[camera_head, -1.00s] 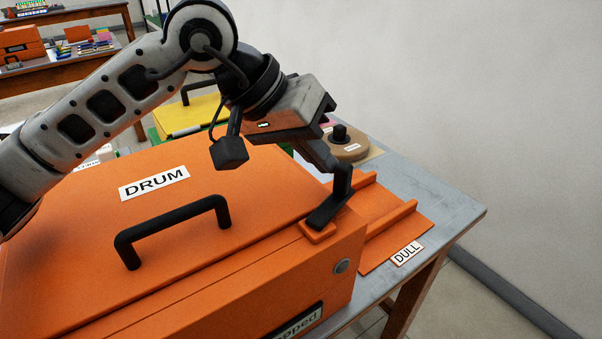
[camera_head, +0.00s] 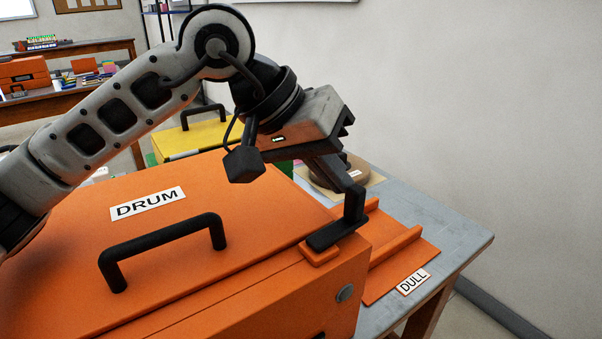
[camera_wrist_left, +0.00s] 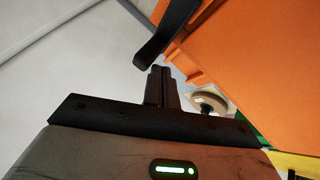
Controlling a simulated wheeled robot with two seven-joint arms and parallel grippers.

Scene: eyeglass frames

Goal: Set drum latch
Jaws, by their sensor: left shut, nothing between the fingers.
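The orange drum box (camera_head: 200,275) has a lid labelled DRUM (camera_head: 147,204) with a black handle (camera_head: 165,245). Its small orange latch piece (camera_head: 320,252) sits at the lid's front right corner. In the left wrist view the closed fingers (camera_wrist_left: 160,85) point toward the orange box (camera_wrist_left: 255,65). A round grey button (camera_head: 344,293) is on the box front. My right gripper is not in view.
An orange tray labelled DULL (camera_head: 414,281) lies right of the box on the grey table (camera_head: 450,225). Behind stand a brown round piece (camera_head: 340,174) and a yellow case (camera_head: 190,138). A wall is at the right.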

